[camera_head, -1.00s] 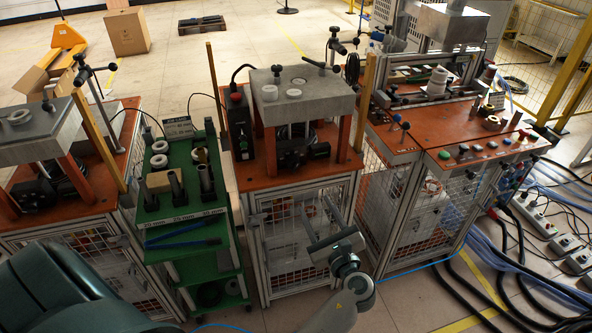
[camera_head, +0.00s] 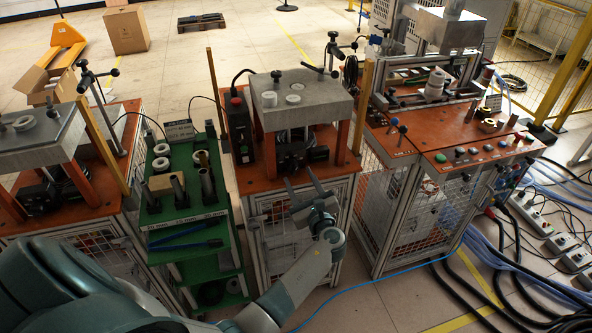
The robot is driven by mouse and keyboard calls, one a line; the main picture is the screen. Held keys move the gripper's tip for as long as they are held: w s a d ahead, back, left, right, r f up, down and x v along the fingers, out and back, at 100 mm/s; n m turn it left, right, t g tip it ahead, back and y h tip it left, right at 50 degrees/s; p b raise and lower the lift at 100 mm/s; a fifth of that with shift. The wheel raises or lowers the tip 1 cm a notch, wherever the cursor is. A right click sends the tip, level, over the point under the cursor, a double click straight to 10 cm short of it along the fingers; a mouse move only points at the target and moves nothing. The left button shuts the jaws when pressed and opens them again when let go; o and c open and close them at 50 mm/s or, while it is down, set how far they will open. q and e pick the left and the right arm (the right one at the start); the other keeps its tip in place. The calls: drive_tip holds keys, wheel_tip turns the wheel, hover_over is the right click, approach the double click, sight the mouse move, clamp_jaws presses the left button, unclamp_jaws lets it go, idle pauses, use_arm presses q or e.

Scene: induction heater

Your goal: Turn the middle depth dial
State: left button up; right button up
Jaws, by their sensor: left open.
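The middle station (camera_head: 262,188) has an orange top with a grey metal block on orange legs. Under the block sits a dark mechanism with a round black part (camera_head: 318,153) at its right; this looks like the depth dial, but it is small and dark. My left gripper (camera_head: 299,179) is open and empty, in front of the middle station's front edge and below the dark mechanism in the picture. Its two fingers point up towards the mechanism and appear apart from it. My right gripper is not in view.
A green cart (camera_head: 184,218) with tubes and rings stands left of the middle station. A similar station (camera_head: 95,190) is further left. A bench with buttons (camera_head: 480,152) stands on the right. Cables (camera_head: 500,265) cover the floor at right.

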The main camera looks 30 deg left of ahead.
sight(295, 172)
use_arm(q)
drive_tip(key=shift+x, duration=1.95)
drive_tip(key=c, duration=1)
